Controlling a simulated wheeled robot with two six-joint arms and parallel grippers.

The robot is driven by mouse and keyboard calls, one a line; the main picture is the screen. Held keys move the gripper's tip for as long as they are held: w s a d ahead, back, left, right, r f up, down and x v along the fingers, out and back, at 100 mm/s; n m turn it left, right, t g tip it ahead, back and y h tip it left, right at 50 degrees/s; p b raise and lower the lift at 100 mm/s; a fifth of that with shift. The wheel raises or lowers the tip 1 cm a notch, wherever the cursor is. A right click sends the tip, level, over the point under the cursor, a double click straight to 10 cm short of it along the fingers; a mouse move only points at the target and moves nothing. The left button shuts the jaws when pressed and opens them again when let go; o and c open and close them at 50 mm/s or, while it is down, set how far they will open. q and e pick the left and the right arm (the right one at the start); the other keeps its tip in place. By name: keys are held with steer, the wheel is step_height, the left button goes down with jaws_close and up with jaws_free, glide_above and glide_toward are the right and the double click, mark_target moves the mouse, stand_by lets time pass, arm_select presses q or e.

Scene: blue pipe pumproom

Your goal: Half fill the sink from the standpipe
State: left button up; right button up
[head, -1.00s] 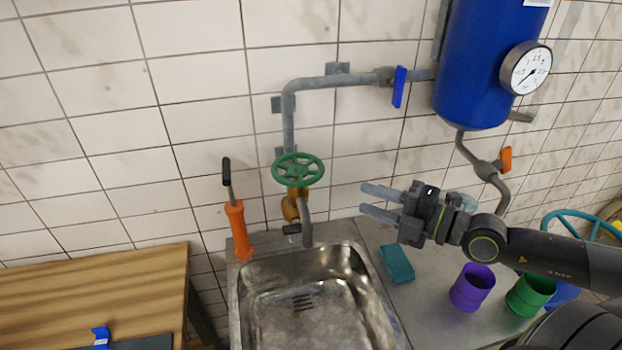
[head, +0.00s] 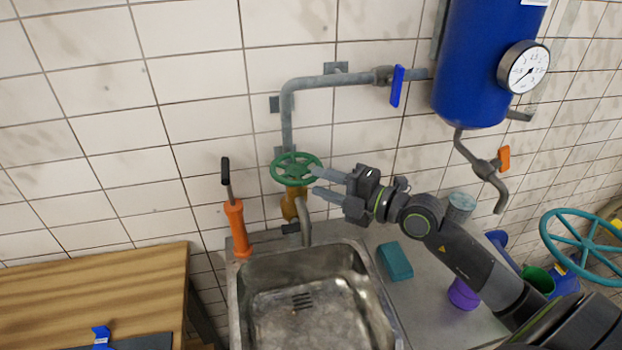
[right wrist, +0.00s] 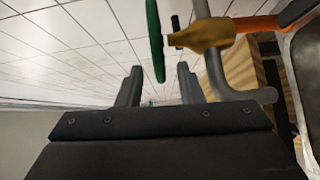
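The standpipe has a green handwheel (head: 296,169), a brass valve body (head: 290,206) and a grey spout (head: 304,222) over the back of the steel sink (head: 290,262). Drain slots show in the sink floor; I make out no water stream. My right gripper (head: 316,181) is open, its fingertips at the right edge of the handwheel. In the right wrist view, the handwheel (right wrist: 154,40) shows edge-on between the open fingers (right wrist: 158,84). Whether they touch it I cannot tell. My left gripper is out of view.
An orange hand pump (head: 236,229) stands left of the spout. A teal block (head: 394,261) and a purple cup (head: 462,294) are on the counter. A blue tank (head: 476,65) with a gauge hangs upper right. A blue-handled valve (head: 397,86) is on the pipe above.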

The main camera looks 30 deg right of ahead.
mark_target(311, 177)
steer(key=shift+x, duration=1.7)
jaws_close()
